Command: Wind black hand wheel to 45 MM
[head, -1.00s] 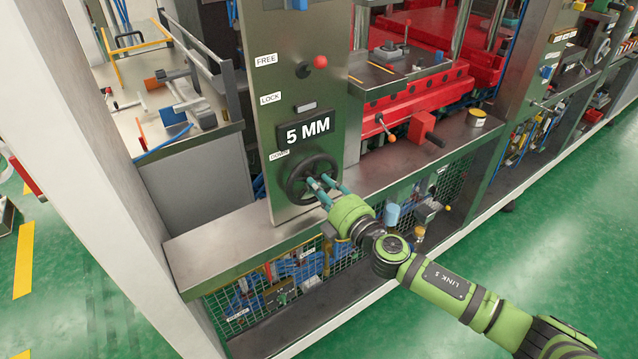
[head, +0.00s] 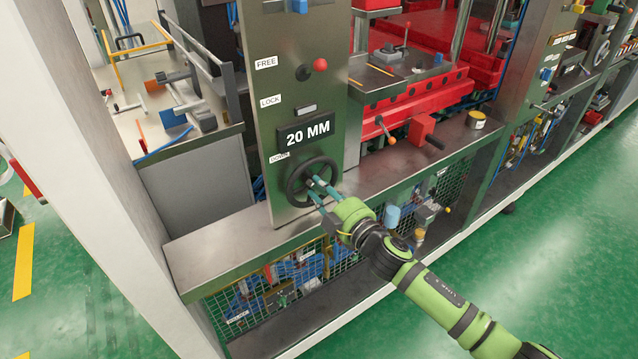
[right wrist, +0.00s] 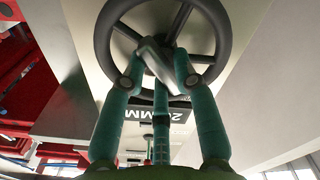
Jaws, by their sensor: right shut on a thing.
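The black hand wheel (head: 314,182) is on the front of the grey upright panel (head: 296,85). The display (head: 306,134) just above the wheel reads 20 MM. My right gripper (head: 315,187) reaches the wheel from the lower right, its teal fingers at the hub. In the right wrist view the wheel (right wrist: 215,62) fills the top, and my right gripper's fingers (right wrist: 160,75) are shut on a grey piece at the wheel's middle. The display shows upside down and partly hidden behind the fingers there. My left gripper is not in view.
A black-and-red knob (head: 320,65) sits above, near the FREE and LOCK labels. A steel ledge (head: 235,235) runs below the panel, with wire mesh beneath. A red press bed (head: 415,100) stands to the right. Green floor at the right is clear.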

